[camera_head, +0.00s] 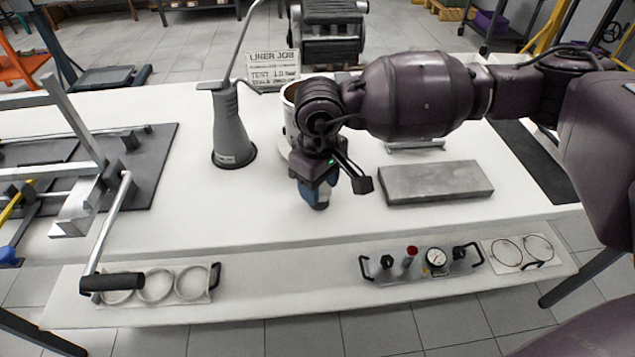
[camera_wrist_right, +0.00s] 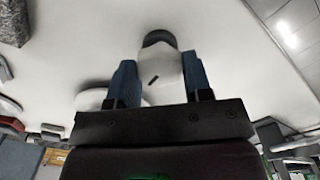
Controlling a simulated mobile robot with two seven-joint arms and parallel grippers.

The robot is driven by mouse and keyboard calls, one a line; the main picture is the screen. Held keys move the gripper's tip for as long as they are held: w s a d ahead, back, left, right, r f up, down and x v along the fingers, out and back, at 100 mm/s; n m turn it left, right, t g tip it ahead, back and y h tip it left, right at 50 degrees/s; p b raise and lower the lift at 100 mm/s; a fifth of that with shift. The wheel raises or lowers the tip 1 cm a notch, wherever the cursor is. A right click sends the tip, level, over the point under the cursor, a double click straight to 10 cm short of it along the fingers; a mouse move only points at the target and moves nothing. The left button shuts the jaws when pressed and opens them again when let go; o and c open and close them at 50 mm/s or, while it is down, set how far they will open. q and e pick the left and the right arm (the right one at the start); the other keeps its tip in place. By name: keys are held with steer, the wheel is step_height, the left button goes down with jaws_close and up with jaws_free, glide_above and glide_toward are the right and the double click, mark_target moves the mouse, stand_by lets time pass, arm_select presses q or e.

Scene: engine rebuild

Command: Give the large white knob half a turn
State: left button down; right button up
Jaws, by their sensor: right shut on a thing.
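My right gripper (camera_head: 316,196) is over the white table, with its fingers pointing down. In the right wrist view its two blue fingers (camera_wrist_right: 163,82) are shut on the white knob (camera_wrist_right: 165,72), one on each side. The knob is pale, with a short dark mark on its face and a dark round part (camera_wrist_right: 159,38) at its far end. In the head view the gripper mostly hides the knob. My left gripper is not in view.
A grey oil can (camera_head: 232,130) stands left of the gripper. A white cylinder (camera_head: 287,108) is partly hidden behind my wrist. A grey block (camera_head: 436,182) lies to the right. A gauge panel (camera_head: 420,267) and a tray of rings (camera_head: 155,285) lie on the front shelf.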

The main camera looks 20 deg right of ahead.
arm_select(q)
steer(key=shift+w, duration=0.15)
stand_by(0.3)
arm_select(e)
steer(key=o, duration=0.5)
steer(key=shift+c, duration=0.2)
steer(key=o, duration=0.5)
steer(key=shift+c, duration=0.2)
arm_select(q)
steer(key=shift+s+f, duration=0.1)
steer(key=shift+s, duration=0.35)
